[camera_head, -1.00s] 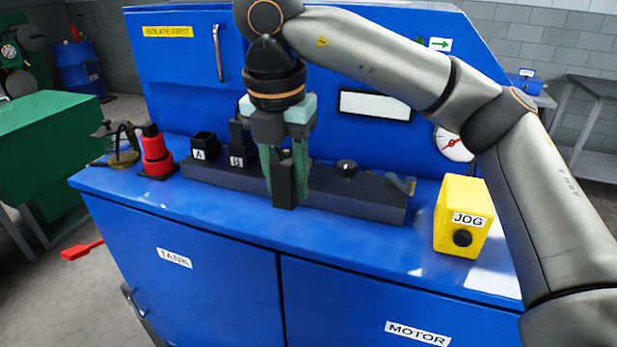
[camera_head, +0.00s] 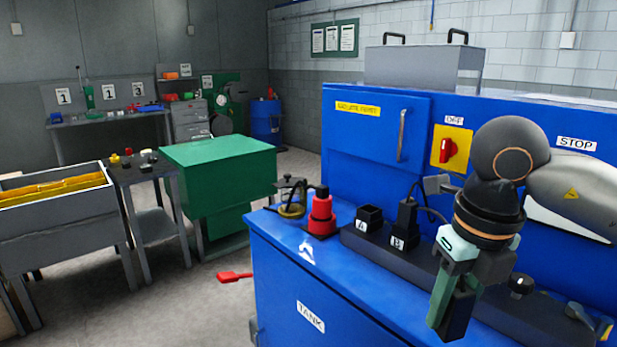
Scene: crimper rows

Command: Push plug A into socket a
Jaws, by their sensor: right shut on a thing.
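My right gripper (camera_head: 447,296) hangs in front of the dark strip on the blue cabinet, right of the two labelled sockets. It is shut on a dark block-shaped plug (camera_head: 459,314), held pointing down; no letter shows on it. The socket marked A (camera_head: 369,214) is a black box on the strip's left end, with nothing seen standing in it. The socket marked B (camera_head: 403,236) is beside it, with a black plug (camera_head: 408,212) and its cable standing in it. My left gripper is out of view.
A red bottle-like object (camera_head: 321,216) stands left of socket A on the blue cabinet (camera_head: 300,285). A black knob (camera_head: 521,285) sits on the strip right of the gripper. A red OFF switch (camera_head: 447,149) is on the panel behind. A green cabinet (camera_head: 220,165) stands at left.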

